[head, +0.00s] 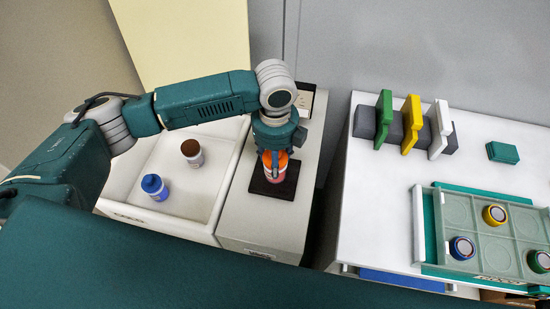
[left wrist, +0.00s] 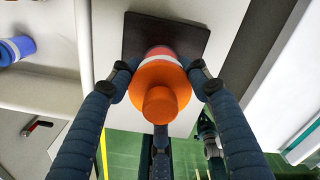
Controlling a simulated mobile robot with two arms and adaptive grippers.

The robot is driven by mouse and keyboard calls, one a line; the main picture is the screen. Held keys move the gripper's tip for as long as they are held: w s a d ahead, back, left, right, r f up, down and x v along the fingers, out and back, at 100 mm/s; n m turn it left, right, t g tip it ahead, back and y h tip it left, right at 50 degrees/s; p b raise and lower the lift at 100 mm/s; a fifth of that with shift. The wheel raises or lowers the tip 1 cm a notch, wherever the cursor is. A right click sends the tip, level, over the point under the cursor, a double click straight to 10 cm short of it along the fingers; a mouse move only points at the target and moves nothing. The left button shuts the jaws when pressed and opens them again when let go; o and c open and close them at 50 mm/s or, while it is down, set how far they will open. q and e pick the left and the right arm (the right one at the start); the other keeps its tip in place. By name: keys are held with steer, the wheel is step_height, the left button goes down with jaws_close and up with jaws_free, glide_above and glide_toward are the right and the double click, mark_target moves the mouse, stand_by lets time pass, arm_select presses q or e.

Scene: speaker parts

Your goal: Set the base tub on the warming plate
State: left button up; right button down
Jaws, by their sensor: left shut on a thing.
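An orange-topped tub with a white-and-red body (head: 276,172) is between the fingers of my left gripper (head: 273,155). The left wrist view shows the same orange tub (left wrist: 160,90) with the fingers closed on both its sides. The dark square warming plate (head: 262,187) lies under the tub on a narrow white counter; it also shows in the left wrist view (left wrist: 185,38). The tub stands upright over the plate; I cannot tell whether its base touches it. Which tub is the base tub is not marked. My right gripper is in neither view.
The right table holds coloured upright pieces (head: 411,120), a green block (head: 503,152) and a tray (head: 432,220) with round parts. A gap separates counter and table.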

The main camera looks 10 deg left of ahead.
arm_select(q)
steer(key=o, duration=1.3)
steer(key=shift+o, duration=0.2)
step_height(320, 180, up, 11)
steer(key=shift+r+b, duration=0.15)
steer(key=shift+b, duration=0.85)
steer(key=shift+s+r, duration=0.1)
steer(key=shift+r, duration=0.35)
